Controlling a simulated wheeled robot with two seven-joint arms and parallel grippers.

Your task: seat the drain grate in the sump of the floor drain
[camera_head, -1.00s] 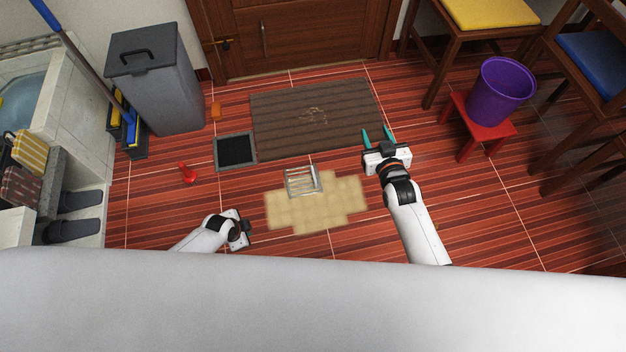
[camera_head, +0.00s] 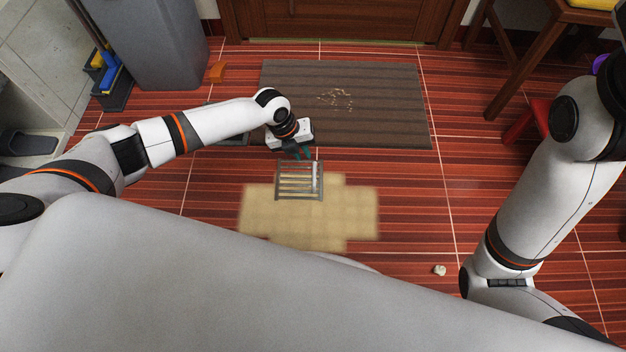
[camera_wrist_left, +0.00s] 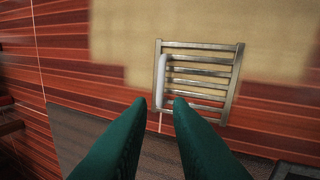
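The drain grate (camera_head: 285,194), a metal frame with several bars and a pale upright handle, lies at the far edge of a beige patch. It also shows in the left wrist view (camera_wrist_left: 236,75). My left gripper (camera_head: 303,154) is just beyond the grate's far edge. Its two teal fingers (camera_wrist_left: 160,100) are apart, with the near end of the handle between their tips in the wrist picture; contact cannot be told. The floor drain (camera_head: 236,141), a dark square in a grey frame, is mostly hidden behind my left arm. My right gripper is out of view.
A brown doormat (camera_head: 390,105) lies beyond the grate, before the door. The beige floor patch (camera_head: 300,228) is bare in front. A small whitish lump (camera_head: 439,270) lies at right. A grey bin (camera_head: 160,45) and orange block (camera_head: 217,72) stand back left.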

